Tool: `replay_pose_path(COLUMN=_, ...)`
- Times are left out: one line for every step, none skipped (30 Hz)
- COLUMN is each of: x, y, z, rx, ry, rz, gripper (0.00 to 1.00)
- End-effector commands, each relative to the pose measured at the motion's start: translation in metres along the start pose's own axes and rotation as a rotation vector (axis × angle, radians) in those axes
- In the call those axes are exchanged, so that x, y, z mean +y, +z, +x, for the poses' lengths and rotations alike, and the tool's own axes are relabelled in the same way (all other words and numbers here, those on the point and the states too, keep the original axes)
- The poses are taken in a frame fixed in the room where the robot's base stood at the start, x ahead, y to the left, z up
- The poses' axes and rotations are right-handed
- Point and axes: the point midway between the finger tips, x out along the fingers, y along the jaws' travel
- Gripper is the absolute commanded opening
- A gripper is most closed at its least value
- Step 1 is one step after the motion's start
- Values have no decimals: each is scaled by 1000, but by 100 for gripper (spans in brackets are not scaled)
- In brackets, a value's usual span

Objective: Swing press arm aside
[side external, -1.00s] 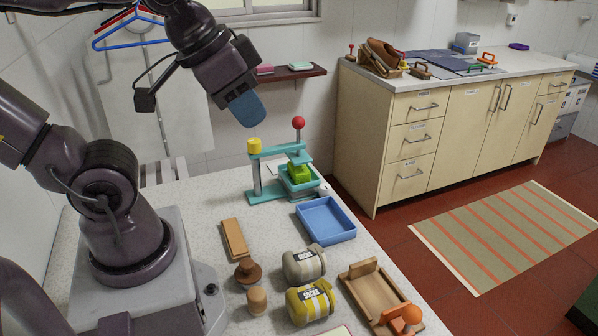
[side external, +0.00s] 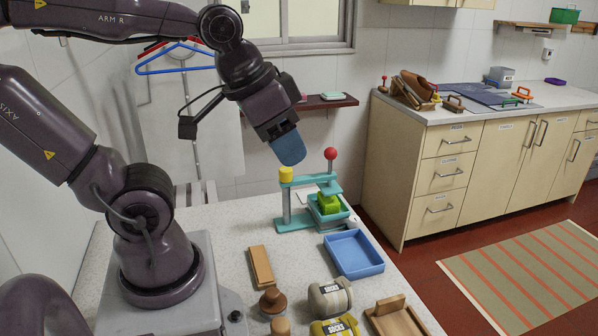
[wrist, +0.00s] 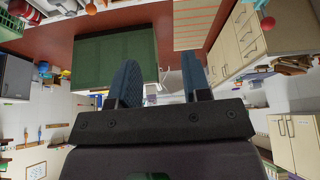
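The press (side external: 296,225) stands on the counter, with a teal base and an upright post under a yellow cap (side external: 286,174). Its teal press arm (side external: 310,179) reaches right from the post to a red ball knob (side external: 331,154). The arm's end lies over a green block (side external: 328,203) in a small teal tray. My gripper (side external: 289,150) is above and behind or beside the yellow cap, apparently not touching the press; exact depth is unclear. In the wrist view my gripper (wrist: 162,80) shows two blue fingers spread apart with nothing between them.
A blue tray (side external: 353,254) sits in front of the press. A wooden block (side external: 261,266), a brown knob-topped piece (side external: 272,301) and sock bundles (side external: 329,298) lie nearer. A wall shelf (side external: 325,103) is behind. Air above the counter's front is clear.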

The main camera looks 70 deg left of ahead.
Motion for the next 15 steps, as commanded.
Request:
replay_pose_path(x=-11, y=-2, z=8, rx=-44, ry=-20, rz=-47, gripper=55)
replay_pose_path(x=-18, y=-4, z=12, rx=-66, ry=-32, rz=-78, gripper=61)
replay_pose_path(x=-29, y=-9, z=18, rx=-100, ry=-48, rz=-123, gripper=61)
replay_pose_path(x=-38, y=-13, z=23, rx=-125, ry=-60, rz=-160, gripper=61)
replay_pose_path(x=-48, y=-17, z=27, rx=-150, ry=-71, rz=-200, gripper=61)
replay_pose_path(x=-63, y=-22, z=34, rx=-183, ry=-86, rz=-254, gripper=61)
replay_pose_path(x=-74, y=-26, z=38, rx=-206, ry=-95, rz=-295, gripper=61)
replay_pose_path(x=-86, y=-29, z=43, rx=-229, ry=-104, rz=-336, gripper=61)
replay_pose_path(x=-103, y=-33, z=49, rx=-259, ry=-115, rz=-390, gripper=61)
replay_pose_path(x=-116, y=-35, z=54, rx=-279, ry=-123, rz=-429, gripper=61)
replay_pose_path(x=-129, y=-36, z=60, rx=-299, ry=-130, rz=-469, gripper=61)
replay_pose_path(x=-147, y=-38, z=67, rx=-326, ry=-139, rz=-522, gripper=61)
replay_pose_path(x=-161, y=-38, z=72, rx=-345, ry=-145, rz=-560, gripper=61)
replay_pose_path(x=-174, y=-38, z=77, rx=-362, ry=-151, rz=-597, gripper=61)
replay_pose_path(x=-191, y=-36, z=84, rx=-382, ry=-157, rz=-643, gripper=61)
